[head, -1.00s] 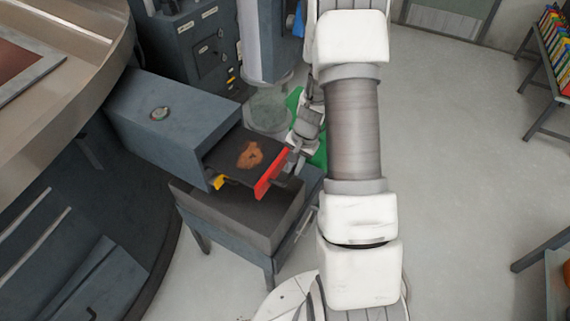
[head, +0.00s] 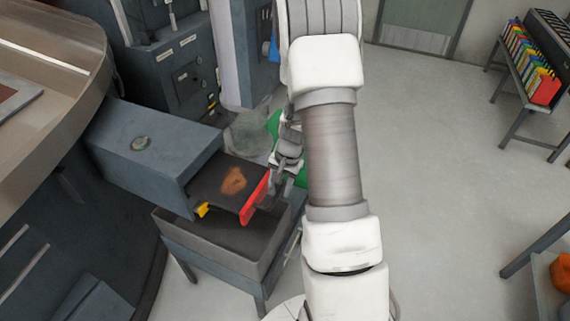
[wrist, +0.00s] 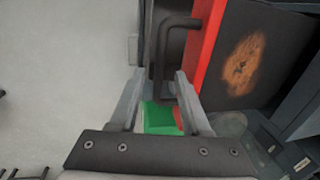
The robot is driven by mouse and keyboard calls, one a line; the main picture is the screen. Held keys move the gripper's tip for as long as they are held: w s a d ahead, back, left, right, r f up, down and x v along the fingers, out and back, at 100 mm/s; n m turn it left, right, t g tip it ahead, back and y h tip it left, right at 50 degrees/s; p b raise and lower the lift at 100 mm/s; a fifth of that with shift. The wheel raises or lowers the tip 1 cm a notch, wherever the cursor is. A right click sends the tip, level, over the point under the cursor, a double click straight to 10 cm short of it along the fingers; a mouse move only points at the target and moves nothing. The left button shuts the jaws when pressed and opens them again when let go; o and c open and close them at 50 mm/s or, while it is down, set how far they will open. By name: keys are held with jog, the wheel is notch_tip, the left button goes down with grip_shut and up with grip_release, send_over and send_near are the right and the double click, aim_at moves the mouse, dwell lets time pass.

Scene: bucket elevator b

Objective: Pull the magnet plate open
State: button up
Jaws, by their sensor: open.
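The magnet plate (head: 232,178) is a dark plate with a rusty orange patch and a red front strip (head: 256,197). It sticks part-way out of a blue-grey housing (head: 150,142). In the wrist view the plate (wrist: 243,62) is at the upper right, with its red strip beside a dark bar handle (wrist: 161,62). My gripper (wrist: 160,78) is open, with one finger on each side of the handle's long bar and gaps visible. In the head view my gripper (head: 272,186) is at the red strip, partly hidden by my arm.
A grey open bin (head: 168,225) on legs stands below the plate, with a yellow part (head: 203,209) above it. A green object (wrist: 158,116) lies beyond the fingers. A large round machine rim (head: 60,45) is at left.

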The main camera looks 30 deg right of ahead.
notch_tip(320, 180, up, 16)
jog(key=s+d+p, duration=0.1)
jog(key=s, duration=0.1)
jog(key=shift+s+d, duration=0.2)
jog(key=shift+d, duration=0.15)
jog(key=shift+f, duration=0.15)
jog(key=s+a+r+n+t, duration=0.1)
jog(key=s+a+r+n, duration=0.45)
jog(key=a+r, duration=0.5)
jog(key=s+a+r+n+t+h, duration=0.1)
jog(key=s+a+r+n, duration=0.4)
jog(key=s, duration=0.7)
jog(key=shift+a+r+t, duration=0.3)
jog(key=shift+a+t, duration=0.3)
jog(key=shift+t, duration=0.3)
jog(key=shift+s+d, duration=0.1)
jog(key=shift+d, duration=0.1)
